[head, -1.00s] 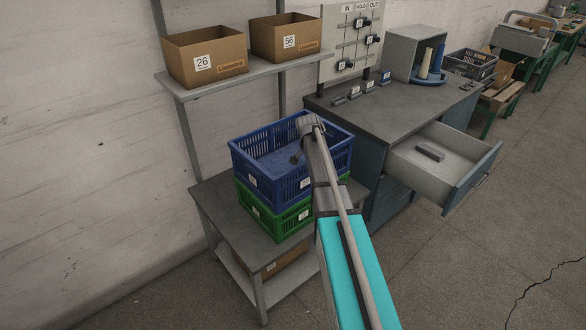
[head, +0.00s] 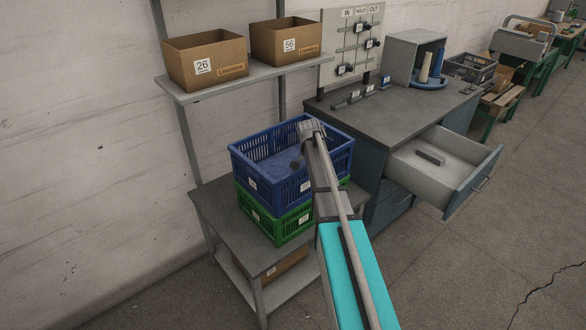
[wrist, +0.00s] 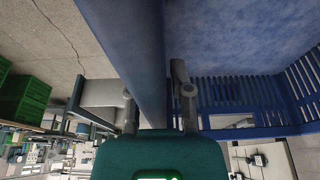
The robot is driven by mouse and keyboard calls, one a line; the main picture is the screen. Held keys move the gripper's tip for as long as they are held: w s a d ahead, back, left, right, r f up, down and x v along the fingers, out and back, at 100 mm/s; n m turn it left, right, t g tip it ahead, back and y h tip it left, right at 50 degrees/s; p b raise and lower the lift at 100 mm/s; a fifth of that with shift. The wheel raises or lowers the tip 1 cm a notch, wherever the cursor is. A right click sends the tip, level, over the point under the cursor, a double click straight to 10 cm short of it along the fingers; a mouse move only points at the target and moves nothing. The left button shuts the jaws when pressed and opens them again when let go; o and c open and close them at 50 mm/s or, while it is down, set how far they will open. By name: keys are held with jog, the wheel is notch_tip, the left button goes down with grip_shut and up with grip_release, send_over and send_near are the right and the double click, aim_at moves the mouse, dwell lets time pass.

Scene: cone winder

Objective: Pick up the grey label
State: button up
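No single thing reads clearly as the grey label. Small grey pieces lie at the desk's left side, among them a dark grey piece (head: 339,104) and a piece with a white face (head: 368,88). A grey block (head: 430,157) lies in the open drawer (head: 410,176). My gripper (head: 297,163) is over the blue crate (head: 250,176), far to the left of the drawer. In the wrist view, my gripper's fingers (wrist: 158,100) are apart, with a blue crate wall (wrist: 138,50) appearing between them; I cannot tell whether they touch it. No label shows between them.
The blue crate stands on a green crate (head: 268,222) on a low grey table (head: 222,212). A shelf (head: 190,97) above carries two cardboard boxes (head: 205,62). A board with pegs (head: 350,50) stands behind the desk (head: 375,118). Much of the desk top is clear.

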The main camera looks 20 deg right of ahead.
grip_shut()
jog(key=shift+r+p, duration=0.25)
jog(key=shift+p, duration=0.05)
jog(key=s+a+r+p, duration=0.2)
jog(key=s+r+p, duration=0.4)
jog(key=s+a+r+p, duration=0.2)
jog(key=s+r+p, duration=0.4)
jog(key=s, duration=0.1)
jog(key=shift+a+r, duration=0.25)
dwell(0.6)
dwell(0.6)
